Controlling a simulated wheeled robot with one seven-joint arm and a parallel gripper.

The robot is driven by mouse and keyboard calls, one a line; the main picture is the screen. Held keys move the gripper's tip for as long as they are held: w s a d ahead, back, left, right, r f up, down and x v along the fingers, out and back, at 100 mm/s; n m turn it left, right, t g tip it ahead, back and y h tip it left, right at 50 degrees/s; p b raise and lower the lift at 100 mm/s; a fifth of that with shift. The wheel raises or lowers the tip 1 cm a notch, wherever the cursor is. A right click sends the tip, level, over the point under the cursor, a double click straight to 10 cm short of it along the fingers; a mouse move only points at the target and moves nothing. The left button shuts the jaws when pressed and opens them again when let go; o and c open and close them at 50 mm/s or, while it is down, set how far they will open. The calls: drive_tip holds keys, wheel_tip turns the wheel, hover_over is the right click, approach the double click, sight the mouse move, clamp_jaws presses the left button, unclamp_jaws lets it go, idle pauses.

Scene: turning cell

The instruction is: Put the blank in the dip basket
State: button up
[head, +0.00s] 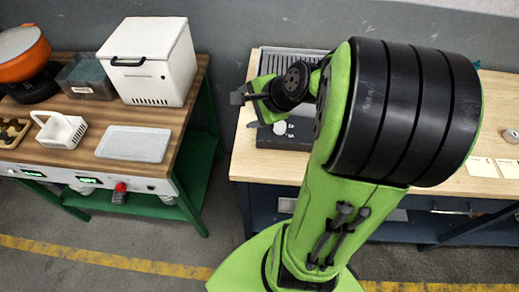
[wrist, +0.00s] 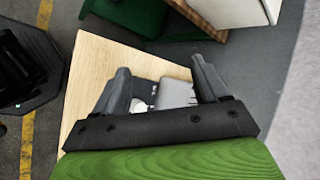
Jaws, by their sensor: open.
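The dip basket appears to be the small white slotted basket with a handle (head: 62,130) on the left bench. A small whitish, many-sided piece (head: 280,128), possibly the blank, sits at a dark fixture (head: 268,141) on the right bench. A similar pale piece shows partly behind the left finger in the wrist view (wrist: 138,106), beside a light grey block (wrist: 175,94). My gripper (head: 244,111) is over the left end of the right bench, left of the whitish piece. Its two fingers are apart with nothing held between them in the wrist view (wrist: 160,66).
On the left bench are a grey tray (head: 134,144), a white lidded box (head: 150,70), a clear bin (head: 86,78) and an orange pot (head: 22,55). A floor gap separates the benches. A slotted rack (head: 290,62) stands at the right bench's back.

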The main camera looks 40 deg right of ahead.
drive_tip(key=s+a+r+n+g+h, duration=0.1)
drive_tip(key=s+a+r+n, duration=0.1)
drive_tip(key=s+a+n, duration=0.3)
drive_tip(key=s+a+r+n+g, duration=0.1)
drive_tip(key=s+a+n, duration=0.4)
drive_tip(key=s+n, duration=0.6)
drive_tip(key=r+n, duration=0.1)
drive_tip(key=n, duration=0.1)
drive_tip(key=shift+s+n+g+h, duration=0.3)
drive_tip(key=shift+n+h, duration=0.1)
drive_tip(key=shift+r, duration=0.1)
drive_tip(key=shift+d, duration=0.1)
